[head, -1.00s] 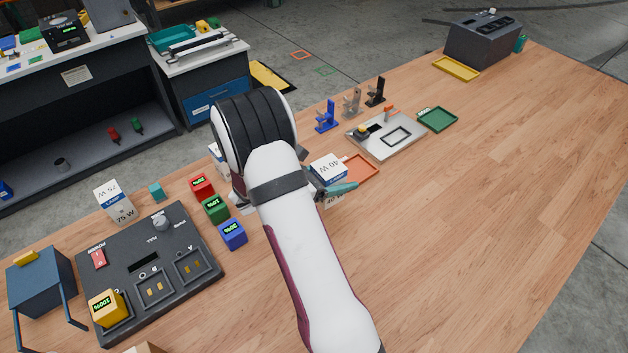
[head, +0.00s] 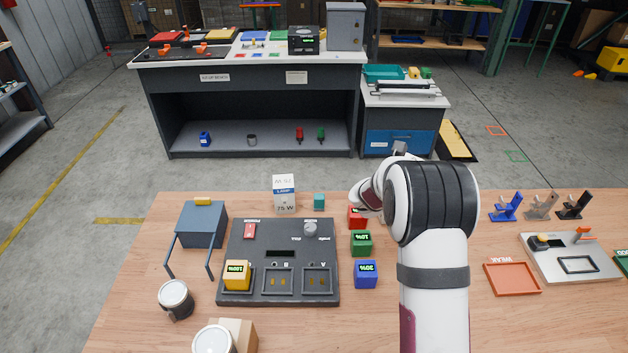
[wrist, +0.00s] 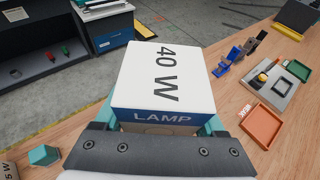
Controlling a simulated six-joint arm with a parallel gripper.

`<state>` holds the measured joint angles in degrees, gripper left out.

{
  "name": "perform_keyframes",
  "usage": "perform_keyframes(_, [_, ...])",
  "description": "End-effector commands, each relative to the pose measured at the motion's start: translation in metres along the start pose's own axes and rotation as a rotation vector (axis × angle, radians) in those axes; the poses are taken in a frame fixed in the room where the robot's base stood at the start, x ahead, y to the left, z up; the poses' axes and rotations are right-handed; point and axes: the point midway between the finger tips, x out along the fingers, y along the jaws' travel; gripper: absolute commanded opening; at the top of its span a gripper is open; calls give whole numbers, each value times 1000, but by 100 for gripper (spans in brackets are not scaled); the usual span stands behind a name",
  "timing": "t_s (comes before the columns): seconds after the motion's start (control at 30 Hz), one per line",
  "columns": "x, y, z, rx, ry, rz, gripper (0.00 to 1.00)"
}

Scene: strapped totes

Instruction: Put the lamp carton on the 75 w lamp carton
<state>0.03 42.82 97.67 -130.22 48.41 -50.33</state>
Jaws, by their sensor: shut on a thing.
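The 40 W lamp carton (wrist: 165,80), white with a blue LAMP band, is held in my gripper (wrist: 163,126) in the wrist view. The teal fingers sit on either side of it. In the head view my arm hides the gripper and this carton. The 75 W lamp carton (head: 284,194), white with a blue band, stands upright on the table behind the dark panel.
A teal cube (head: 319,201) stands just right of the 75 W carton. Red (head: 356,217), green (head: 361,243) and blue (head: 366,274) blocks line the right side of the dark panel (head: 328,260). An orange tray (head: 512,279) lies right.

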Motion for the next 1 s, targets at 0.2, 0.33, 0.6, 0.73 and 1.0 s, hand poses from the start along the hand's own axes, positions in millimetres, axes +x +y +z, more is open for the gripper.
perform_keyframes(0.2, [-39,138,28,-163,-4,400,14])
perform_keyframes(0.33, [-64,185,34,-228,-3,551,14])
perform_keyframes(0.6, [-85,239,13,-266,4,646,14])
perform_keyframes(0.73, [-91,278,-17,-264,4,645,14])
perform_keyframes(1.0, [-93,318,-53,-264,4,639,14])
